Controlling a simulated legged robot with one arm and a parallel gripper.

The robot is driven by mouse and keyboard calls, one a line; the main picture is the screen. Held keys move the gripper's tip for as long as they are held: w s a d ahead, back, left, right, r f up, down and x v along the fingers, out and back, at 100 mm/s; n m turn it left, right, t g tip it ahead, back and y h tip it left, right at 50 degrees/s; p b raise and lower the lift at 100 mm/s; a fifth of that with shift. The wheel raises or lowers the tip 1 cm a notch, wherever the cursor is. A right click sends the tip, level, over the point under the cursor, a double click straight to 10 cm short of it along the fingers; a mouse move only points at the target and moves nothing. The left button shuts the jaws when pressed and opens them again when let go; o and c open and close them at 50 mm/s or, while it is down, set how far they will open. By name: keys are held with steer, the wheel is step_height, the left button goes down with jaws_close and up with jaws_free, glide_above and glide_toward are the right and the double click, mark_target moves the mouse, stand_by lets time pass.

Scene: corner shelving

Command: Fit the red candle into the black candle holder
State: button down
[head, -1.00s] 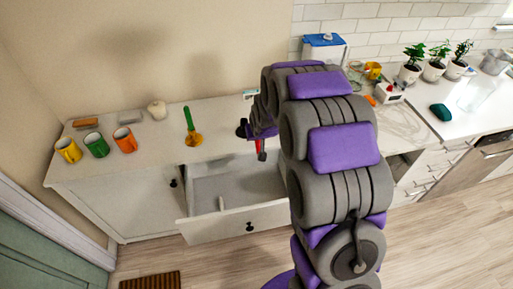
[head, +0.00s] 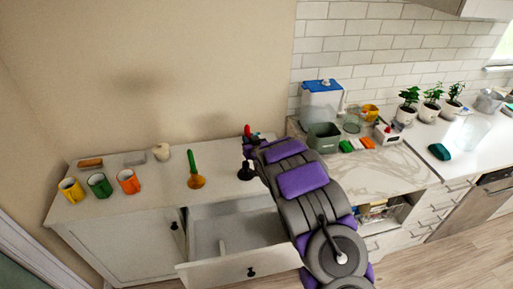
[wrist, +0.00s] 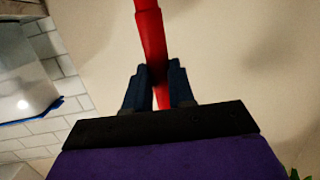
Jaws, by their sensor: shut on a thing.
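The red candle (wrist: 152,40) is clamped between the two dark fingers of my gripper (wrist: 160,85) in the wrist view and stands out beyond the fingertips. In the head view, a small part of the red candle (head: 247,130) shows at the end of my arm, beside my gripper (head: 251,138). The black candle holder (head: 246,173) stands on the white cabinet top, below my gripper in the picture and apart from the visible candle part. My arm hides some of the area just right of the holder.
A green candle in a gold holder (head: 195,181) stands to the left. Three mugs (head: 100,186) are farther left. An open drawer (head: 232,235) juts out below the cabinet top. A grey-green bin (head: 323,138) and a blue-lidded container (head: 321,100) stand at the back right.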

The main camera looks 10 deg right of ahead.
steer(key=shift+a+r+n+y, duration=0.4)
steer(key=shift+a+y, duration=0.15)
steer(key=shift+y, duration=0.05)
steer(key=shift+a+t, duration=0.15)
steer(key=shift+t, duration=0.15)
steer(key=shift+f, duration=0.1)
steer(key=shift+f+b, duration=0.9)
steer(key=shift+f, duration=1.95)
steer(key=shift+s+f, duration=0.15)
steer(key=shift+f, duration=1.35)
steer(key=c, duration=0.9)
jaws_free()
